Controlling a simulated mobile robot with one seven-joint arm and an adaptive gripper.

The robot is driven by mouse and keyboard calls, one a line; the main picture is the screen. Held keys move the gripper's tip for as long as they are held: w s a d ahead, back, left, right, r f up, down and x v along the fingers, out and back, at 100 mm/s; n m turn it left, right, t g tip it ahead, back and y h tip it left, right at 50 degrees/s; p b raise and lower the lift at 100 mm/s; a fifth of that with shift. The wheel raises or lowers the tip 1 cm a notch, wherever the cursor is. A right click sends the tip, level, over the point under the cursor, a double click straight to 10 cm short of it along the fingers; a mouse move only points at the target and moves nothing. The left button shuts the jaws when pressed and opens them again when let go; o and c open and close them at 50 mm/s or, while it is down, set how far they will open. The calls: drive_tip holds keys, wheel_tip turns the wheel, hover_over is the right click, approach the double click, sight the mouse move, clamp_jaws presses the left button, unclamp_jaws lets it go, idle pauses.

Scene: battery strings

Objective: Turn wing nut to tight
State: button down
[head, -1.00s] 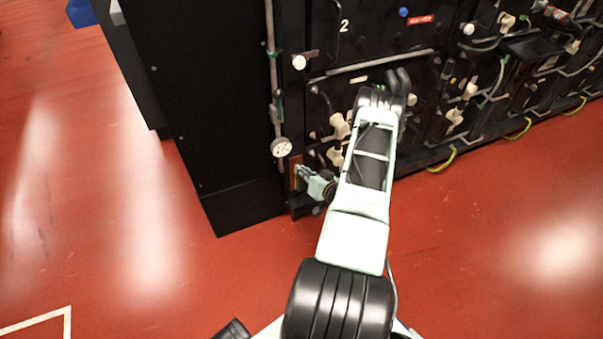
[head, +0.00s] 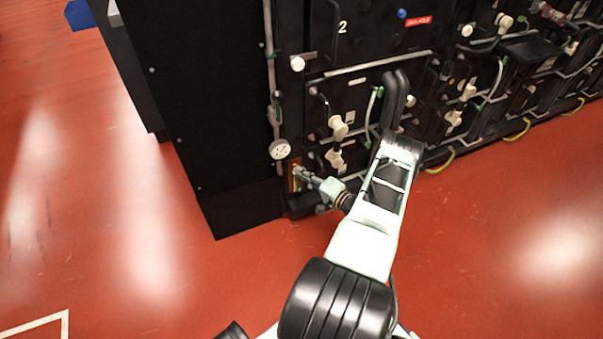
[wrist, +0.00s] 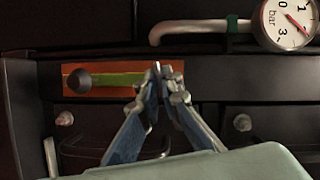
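A copper-coloured plate with a green stripe (wrist: 115,79) lies behind my gripper (wrist: 157,72) in the wrist view. It also shows on the lower front of the black cabinet in the head view (head: 293,180). A dark round knob (wrist: 80,82) sticks out near the plate's left end in the wrist view, apart from the fingers. I cannot make out wings on it. My gripper (head: 299,173) is in front of the plate, its fingertips close together over the plate's right part.
A round pressure gauge (wrist: 289,22) on a grey pipe (wrist: 195,28) is close beside the plate; the gauge also shows in the head view (head: 280,149). Pale connectors (head: 339,127) and cables are on the cabinet front near my arm. The red floor (head: 500,220) is clear at right.

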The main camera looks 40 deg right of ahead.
drive_tip(key=shift+w+d+m+t, duration=0.1)
drive_tip(key=shift+m+t, duration=0.4)
drive_tip(key=shift+m, duration=0.6)
drive_tip(key=c, duration=2.2)
unclamp_jaws()
drive_tip(key=shift+o, duration=0.2)
drive_tip(key=s+d, duration=0.1)
drive_tip(key=s, duration=1.1)
drive_tip(key=shift+d, duration=0.4)
